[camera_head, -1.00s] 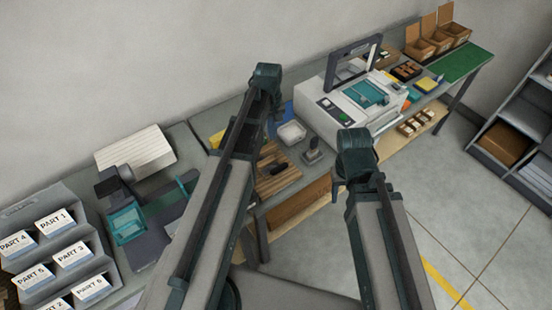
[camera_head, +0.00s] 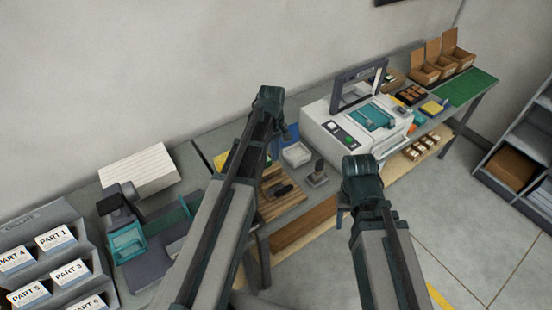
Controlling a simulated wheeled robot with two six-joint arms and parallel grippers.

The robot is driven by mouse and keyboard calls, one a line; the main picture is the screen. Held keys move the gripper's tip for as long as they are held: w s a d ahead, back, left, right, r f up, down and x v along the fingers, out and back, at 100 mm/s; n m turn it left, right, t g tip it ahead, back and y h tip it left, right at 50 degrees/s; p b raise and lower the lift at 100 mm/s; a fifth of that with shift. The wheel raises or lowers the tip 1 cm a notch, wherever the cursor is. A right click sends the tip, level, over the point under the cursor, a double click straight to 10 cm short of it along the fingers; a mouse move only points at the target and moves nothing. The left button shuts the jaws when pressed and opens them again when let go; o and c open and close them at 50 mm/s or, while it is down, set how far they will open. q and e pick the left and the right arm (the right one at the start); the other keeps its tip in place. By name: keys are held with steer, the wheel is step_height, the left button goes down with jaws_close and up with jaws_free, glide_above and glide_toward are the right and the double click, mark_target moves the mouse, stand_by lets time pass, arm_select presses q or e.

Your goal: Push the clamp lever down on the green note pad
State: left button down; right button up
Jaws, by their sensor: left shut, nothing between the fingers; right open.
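I cannot make out for certain a green note pad or its clamp lever. At the left of the bench a dark device (camera_head: 117,198) has a teal front (camera_head: 127,241) and stands by a dark base plate. Another teal panel (camera_head: 372,116) lies in the white machine (camera_head: 330,131). My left gripper (camera_head: 286,132) is at the far end of the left arm, shut and empty, over the bench near the white dish. My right gripper (camera_head: 342,214) is open and in front of the bench, below the white machine. The arms hide much of both grippers and part of the bench middle.
A slatted wooden board (camera_head: 280,203), a white dish (camera_head: 297,154) and a small dark-knobbed tool (camera_head: 317,174) stand mid-bench. Labelled part bins (camera_head: 40,260) are at left, cardboard boxes (camera_head: 458,58) and a green mat (camera_head: 470,88) at right. Floor is clear at right.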

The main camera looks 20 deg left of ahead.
arm_select(q)
steer(key=b, duration=0.8)
glide_above(280, 189)
steer(key=w+a, duration=0.2)
steer(key=w, duration=0.1)
step_height(280, 189, down, 9)
steer(key=shift+s+d+f+b, duration=0.8)
steer(key=shift+s+f+b, duration=0.3)
steer(key=shift+b, duration=0.1)
steer(key=shift+d, duration=0.2)
steer(key=shift+s+d+f, duration=0.1)
steer(key=shift+s, duration=0.05)
